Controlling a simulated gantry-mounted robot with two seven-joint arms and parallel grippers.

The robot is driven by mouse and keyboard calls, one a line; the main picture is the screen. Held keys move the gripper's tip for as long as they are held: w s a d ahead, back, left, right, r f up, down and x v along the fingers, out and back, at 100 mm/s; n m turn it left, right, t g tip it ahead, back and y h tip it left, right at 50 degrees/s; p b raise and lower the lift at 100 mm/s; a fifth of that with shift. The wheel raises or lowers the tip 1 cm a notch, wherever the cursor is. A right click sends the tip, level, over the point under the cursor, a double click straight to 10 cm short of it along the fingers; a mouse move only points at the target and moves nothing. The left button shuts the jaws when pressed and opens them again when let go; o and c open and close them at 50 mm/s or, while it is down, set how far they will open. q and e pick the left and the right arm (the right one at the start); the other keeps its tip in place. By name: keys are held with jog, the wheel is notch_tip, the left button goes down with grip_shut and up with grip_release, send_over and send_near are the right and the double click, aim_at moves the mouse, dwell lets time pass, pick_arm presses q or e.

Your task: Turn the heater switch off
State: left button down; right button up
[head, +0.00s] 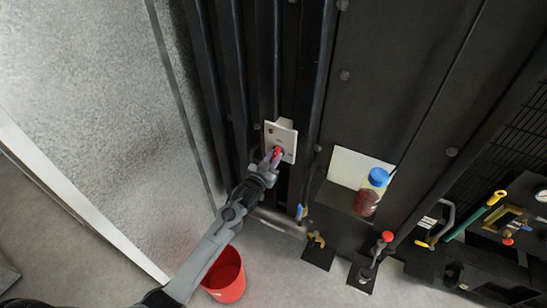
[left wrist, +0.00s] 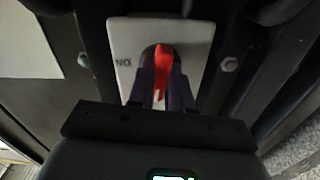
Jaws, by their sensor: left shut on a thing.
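The heater switch is a white plate (head: 281,139) with a red handle (head: 277,152), mounted on the dark panel in the head view. In the left wrist view the white plate (left wrist: 122,42) fills the upper middle, with lettering to the left of the red handle (left wrist: 163,68). My left gripper (head: 272,157) is at the switch, and it also shows in the left wrist view (left wrist: 161,88) with its dark fingers on both sides of the handle. It is shut on the red handle. The handle stands roughly upright in the wrist view. My right gripper is not in view.
A red bucket (head: 225,275) stands on the floor below my left arm. A jar with a blue lid (head: 372,190) sits right of the switch, by a white sheet. Valves with coloured handles (head: 497,198) are at the lower right. A large grey wall is at the left.

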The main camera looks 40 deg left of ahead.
pick_arm(q)
jog(key=shift+f+n, duration=0.15)
jog(key=shift+n, duration=0.65)
jog(key=c, duration=1)
grip_release()
jog(key=shift+c, duration=0.2)
jog(key=shift+s+d, duration=0.1)
jog(key=shift+s, duration=0.25)
jog(key=s+d+b, duration=0.1)
jog(key=s+d, duration=0.1)
jog(key=s, duration=0.7)
jog(key=shift+s, duration=0.4)
